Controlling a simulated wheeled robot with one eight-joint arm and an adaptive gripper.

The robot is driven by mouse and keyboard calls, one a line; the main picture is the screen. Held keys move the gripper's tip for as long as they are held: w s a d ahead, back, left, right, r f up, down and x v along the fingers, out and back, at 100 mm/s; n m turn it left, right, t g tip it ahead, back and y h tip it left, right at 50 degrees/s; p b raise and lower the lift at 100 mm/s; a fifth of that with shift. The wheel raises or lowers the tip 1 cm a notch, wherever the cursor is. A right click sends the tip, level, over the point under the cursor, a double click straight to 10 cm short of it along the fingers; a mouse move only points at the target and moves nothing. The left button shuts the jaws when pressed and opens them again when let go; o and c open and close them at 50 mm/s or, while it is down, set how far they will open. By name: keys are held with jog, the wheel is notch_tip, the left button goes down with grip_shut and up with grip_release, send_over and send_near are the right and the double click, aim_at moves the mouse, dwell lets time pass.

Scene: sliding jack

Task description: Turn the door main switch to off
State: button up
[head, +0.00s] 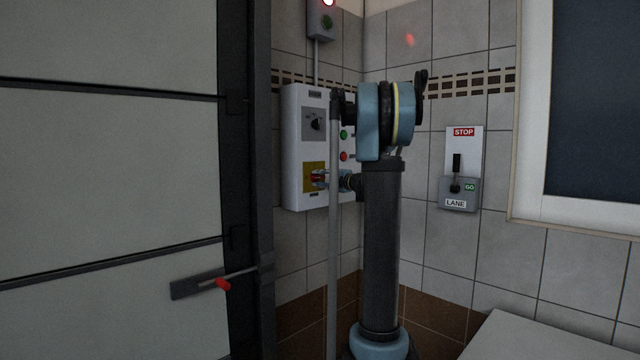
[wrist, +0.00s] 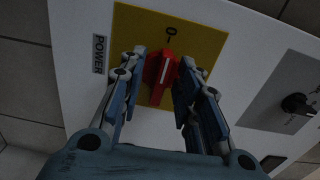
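The door main switch is a red rotary knob (wrist: 161,76) with a white line, on a yellow plate (wrist: 205,41) beside the word POWER. A 0 mark shows on the plate near the knob's upper end in the wrist view. My gripper (wrist: 162,82) is open, with one finger on each side of the knob; I cannot tell whether either finger touches it. In the head view my gripper (head: 322,179) is at the yellow plate (head: 308,168) low on the white control box (head: 296,130), and partly covers the knob.
The box also carries a black selector (head: 317,124) and green and red buttons (head: 344,135). A large panelled door (head: 110,170) with a red-handled latch (head: 222,284) stands left. A white surface (head: 550,338) is lower right.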

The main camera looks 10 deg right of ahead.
jog(key=v, duration=1.2)
jog(key=shift+f, duration=0.1)
jog(key=s+a+f+n+g+h, duration=0.1)
jog(key=s+a+f+n+g, duration=0.15)
jog(key=s+a+f, duration=0.45)
jog(key=s+a+f+n+g+h, duration=0.1)
jog(key=s+a+f+n+g, duration=0.2)
jog(key=s, duration=0.5)
jog(key=s+a+f+n+g+h, duration=0.1)
jog(key=s+a+f+g, duration=0.2)
jog(key=s+a+f, duration=0.35)
jog(key=s+d+f+n+g+h, duration=0.2)
jog(key=s+d+f+h, duration=0.1)
jog(key=s+f, duration=0.6)
jog(key=s+d+f+n+g+h, duration=0.2)
jog(key=s+d+f+h, duration=0.2)
jog(key=s+f, duration=0.5)
jog(key=s+d, duration=0.2)
jog(key=s, duration=0.4)
jog(key=shift+s+d+f+h, duration=0.2)
jog(key=shift+f+h, duration=0.1)
jog(key=shift+f, duration=0.1)
